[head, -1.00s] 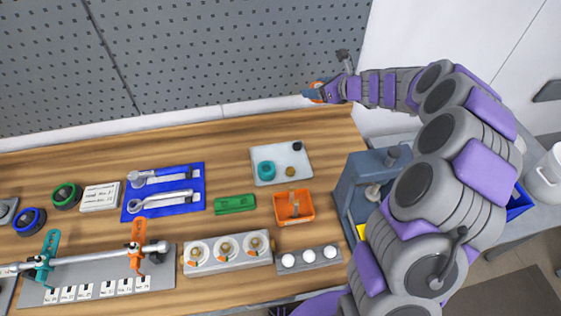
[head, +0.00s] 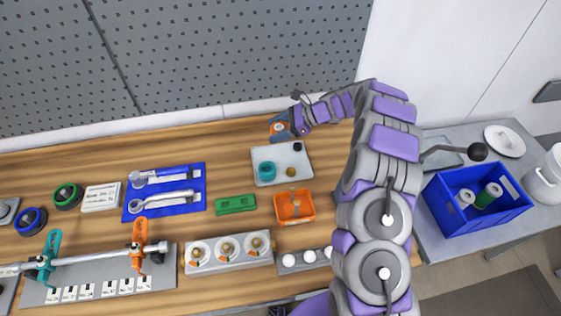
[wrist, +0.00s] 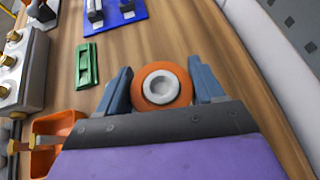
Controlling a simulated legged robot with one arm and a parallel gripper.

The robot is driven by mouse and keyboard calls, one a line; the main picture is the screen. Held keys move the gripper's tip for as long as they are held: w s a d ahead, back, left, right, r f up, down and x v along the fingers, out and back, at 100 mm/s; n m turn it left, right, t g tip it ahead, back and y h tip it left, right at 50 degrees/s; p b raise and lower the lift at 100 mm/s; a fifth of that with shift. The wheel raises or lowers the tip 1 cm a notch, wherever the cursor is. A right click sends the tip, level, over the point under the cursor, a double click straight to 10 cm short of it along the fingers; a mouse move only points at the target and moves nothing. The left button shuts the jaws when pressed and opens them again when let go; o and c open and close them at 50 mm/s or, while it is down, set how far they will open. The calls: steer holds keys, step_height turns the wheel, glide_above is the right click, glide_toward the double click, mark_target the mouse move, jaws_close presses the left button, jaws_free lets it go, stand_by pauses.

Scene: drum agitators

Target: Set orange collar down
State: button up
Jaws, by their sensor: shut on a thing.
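The orange collar (wrist: 143,96) is a round ring with a pale grey centre, held between the two blue-grey fingers of my gripper (wrist: 162,92) in the wrist view. In the head view my gripper (head: 281,127) is above the back part of the wooden bench, behind the pale tray, and a bit of the orange collar (head: 278,127) shows between the fingers. Bare wood shows around the collar in the wrist view. I cannot tell whether the collar touches the bench.
An orange bin (head: 283,218) and a green block (head: 235,204) lie in front. Bare wood (head: 225,150) is left of the gripper.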

mark_target(277, 156)
steer(key=shift+s+a+f, duration=0.1)
steer(key=shift+s+f, duration=0.05)
steer(key=shift+f, duration=0.2)
step_height(277, 156, down, 10)
steer(key=shift+r+b, duration=0.25)
steer(key=shift+b, duration=0.6)
steer(key=shift+f, duration=0.1)
steer(key=o, duration=0.9)
steer(key=shift+o, duration=0.2)
